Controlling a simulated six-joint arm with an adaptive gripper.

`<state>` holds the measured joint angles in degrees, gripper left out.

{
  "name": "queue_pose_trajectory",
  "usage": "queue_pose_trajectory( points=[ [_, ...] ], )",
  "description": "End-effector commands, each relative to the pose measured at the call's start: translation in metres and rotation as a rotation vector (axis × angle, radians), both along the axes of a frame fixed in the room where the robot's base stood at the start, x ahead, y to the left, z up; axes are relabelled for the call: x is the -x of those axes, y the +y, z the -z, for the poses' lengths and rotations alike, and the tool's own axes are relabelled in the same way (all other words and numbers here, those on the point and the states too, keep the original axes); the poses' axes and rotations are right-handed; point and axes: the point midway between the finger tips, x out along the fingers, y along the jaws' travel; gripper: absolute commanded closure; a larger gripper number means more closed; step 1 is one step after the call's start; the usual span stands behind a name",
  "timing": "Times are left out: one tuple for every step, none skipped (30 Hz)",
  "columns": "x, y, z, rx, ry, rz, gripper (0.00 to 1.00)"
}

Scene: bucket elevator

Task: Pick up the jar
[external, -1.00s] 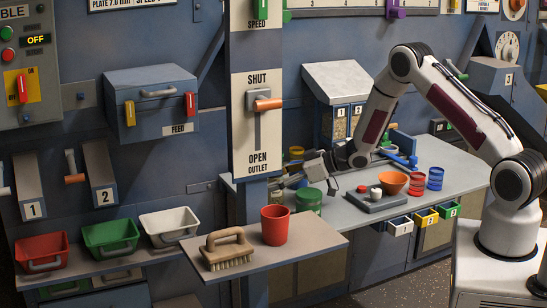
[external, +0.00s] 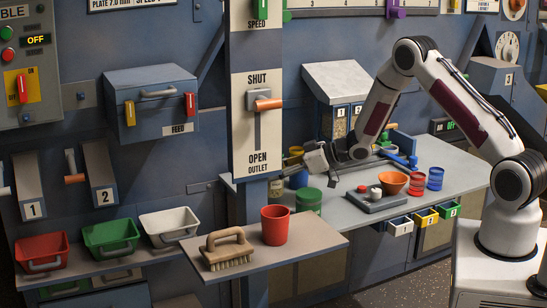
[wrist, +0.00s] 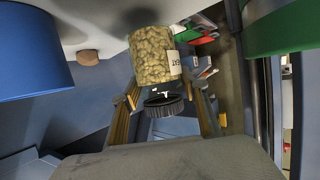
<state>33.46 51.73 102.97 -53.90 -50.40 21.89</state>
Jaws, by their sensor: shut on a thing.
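The jar (wrist: 152,57) is a clear container of pale yellow-beige grains with a white label, partly out of sight, and a black ridged lid on the end nearer my palm. In the wrist view my gripper's (wrist: 163,98) fingers stand on both sides of it near the lid end. My gripper (external: 308,161) is shut on the jar.
A grey tray (external: 366,204), an orange bowl (external: 392,182) and red and blue cans lie to the right. The SHUT/OPEN outlet panel (external: 252,165) is close on the left. A red cup (external: 275,225) stands in front.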

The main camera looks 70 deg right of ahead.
Motion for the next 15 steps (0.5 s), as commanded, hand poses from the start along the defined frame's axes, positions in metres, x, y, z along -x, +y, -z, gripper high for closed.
queue_pose_trajectory(
  points=[
    [-0.001,0.0,-0.009,0.002,-0.004,0.0,0.88],
    [-0.001,0.0,-0.013,0.002,-0.004,0.0,0.88],
    [-0.001,0.0,-0.018,0.002,-0.004,0.0,0.88],
    [-0.001,0.0,-0.022,0.002,-0.004,0.001,0.88],
    [-0.001,0.0,-0.026,0.002,-0.004,0.0,0.88],
    [0.0,0.0,-0.031,0.002,-0.004,0.0,0.88],
    [-0.001,0.0,-0.035,0.002,-0.004,0.0,0.88],
    [-0.001,0.0,-0.039,0.002,-0.004,0.0,0.88],
    [-0.001,0.0,-0.044,0.002,-0.003,0.0,0.88],
    [-0.001,0.0,-0.047,0.003,-0.003,0.0,0.88],
    [0.0,0.0,-0.051,0.003,-0.003,0.0,0.88],
    [0.0,0.0,-0.055,0.002,-0.004,0.0,0.88],
    [-0.001,0.0,-0.058,0.002,-0.003,-0.001,0.88],
    [-0.001,0.0,-0.061,0.001,-0.003,-0.001,0.88],
    [-0.001,0.0,-0.064,0.002,-0.004,0.0,0.88]
  ],
)
